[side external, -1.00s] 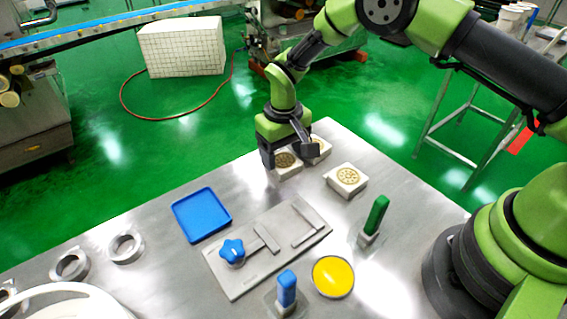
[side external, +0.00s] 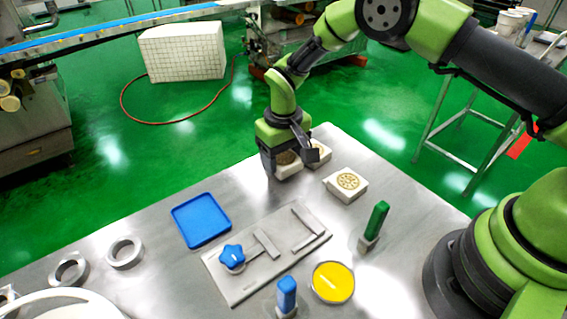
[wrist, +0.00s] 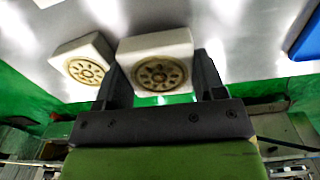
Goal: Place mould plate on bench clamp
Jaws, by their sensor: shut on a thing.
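A mould plate, a cream square block with a round patterned recess (wrist: 158,72), is between the two fingers of my gripper (side external: 290,160) at the far edge of the bench. My gripper is shut on it; the wrist view shows a dark finger on each side. In the side view this held plate (side external: 287,172) is partly hidden by the gripper. A second mould plate (side external: 319,156) stands close beside it, and a third (side external: 346,184) lies apart to the right. The bench clamp (side external: 255,262) is a grey plate with raised bars and a blue star knob (side external: 232,256).
A blue tray (side external: 201,220) lies left of the clamp. A green-handled tool (side external: 376,222), a blue-handled tool (side external: 287,293) and a yellow round dish (side external: 333,281) stand to its right and front. Metal rings (side external: 125,252) lie at left.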

